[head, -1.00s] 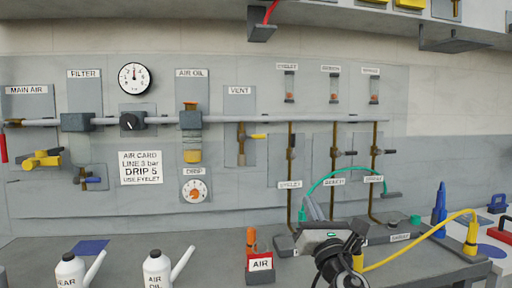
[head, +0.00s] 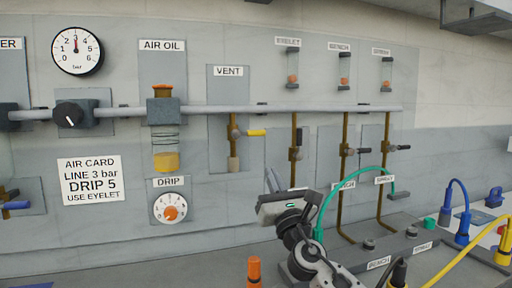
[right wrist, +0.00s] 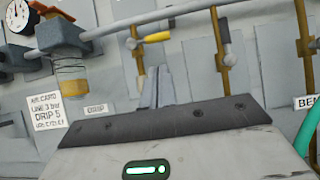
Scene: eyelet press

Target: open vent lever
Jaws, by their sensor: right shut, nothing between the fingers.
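The vent lever (head: 257,132) is a yellow handle on a brass valve pipe, under the VENT label (head: 228,71). It points right, roughly level. It also shows in the right wrist view (right wrist: 157,37), above and ahead of the fingers. My right gripper (head: 271,180) is shut and empty, its fingers pointing up, below the lever and a little to its right. In the right wrist view its fingers (right wrist: 157,87) are together and apart from the lever. My left gripper is not in view.
A grey pipe (head: 215,111) runs along the panel above the lever. Brass drop pipes (head: 294,158) with levers stand to the right. A green hose (head: 333,195) arches beside my right arm. An orange-topped bottle (head: 254,271) stands on the bench below.

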